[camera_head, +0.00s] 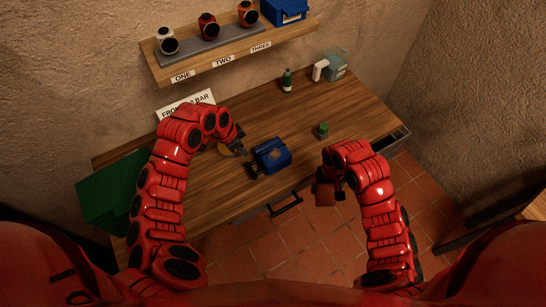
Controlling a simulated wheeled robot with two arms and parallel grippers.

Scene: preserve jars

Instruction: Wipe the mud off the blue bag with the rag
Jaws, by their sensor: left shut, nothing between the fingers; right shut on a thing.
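The blue bag (277,161) stands on the wooden table near its front edge, with a dull brownish patch on it that may be mud. My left gripper (242,150) is shut and empty, just left of the bag; I cannot tell if it touches it. My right gripper (339,186) is shut on a small reddish-brown piece, which looks like the rag (325,194). It is held in front of the table's front edge, right of the bag and apart from it. My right arm hides part of this gripper.
A green-topped jar (322,131), a dark bottle (287,80) and a pale blue container (335,66) stand on the table. A shelf (205,70) above holds several jars and a blue box (284,12).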

